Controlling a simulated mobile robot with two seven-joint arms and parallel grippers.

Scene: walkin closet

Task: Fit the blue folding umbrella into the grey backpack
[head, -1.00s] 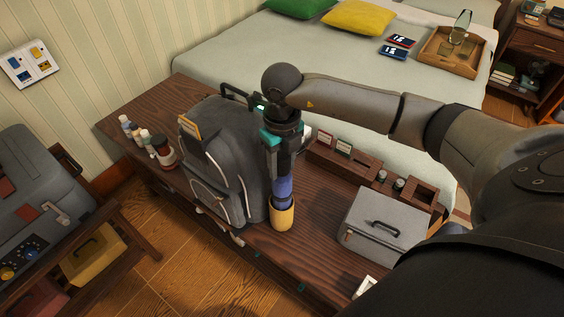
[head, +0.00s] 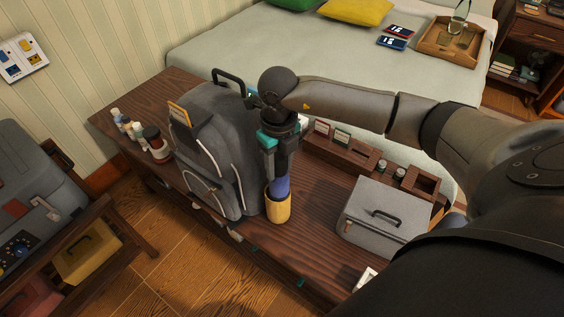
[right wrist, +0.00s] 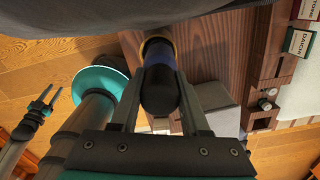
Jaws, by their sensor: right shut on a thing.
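The blue folding umbrella (head: 281,187) stands upright in a yellow cup (head: 278,209) on the wooden bench. My right gripper (head: 277,170) comes from above and is shut on its upper part. In the right wrist view the umbrella's dark rounded end (right wrist: 160,92) is between the fingers, with the yellow rim beyond it. The grey backpack (head: 219,150) stands upright just left of the gripper; its inside is hidden. My left gripper (right wrist: 46,99) shows small at the left of the right wrist view, fingers apart and empty. It is outside the head view.
A grey lidded box (head: 385,222) stands to the right on the bench (head: 310,237). A wooden organizer (head: 355,155) lies along the bed side. Several small bottles (head: 127,126) and a brown jar (head: 155,144) stand left of the backpack. The bench front edge is close to the cup.

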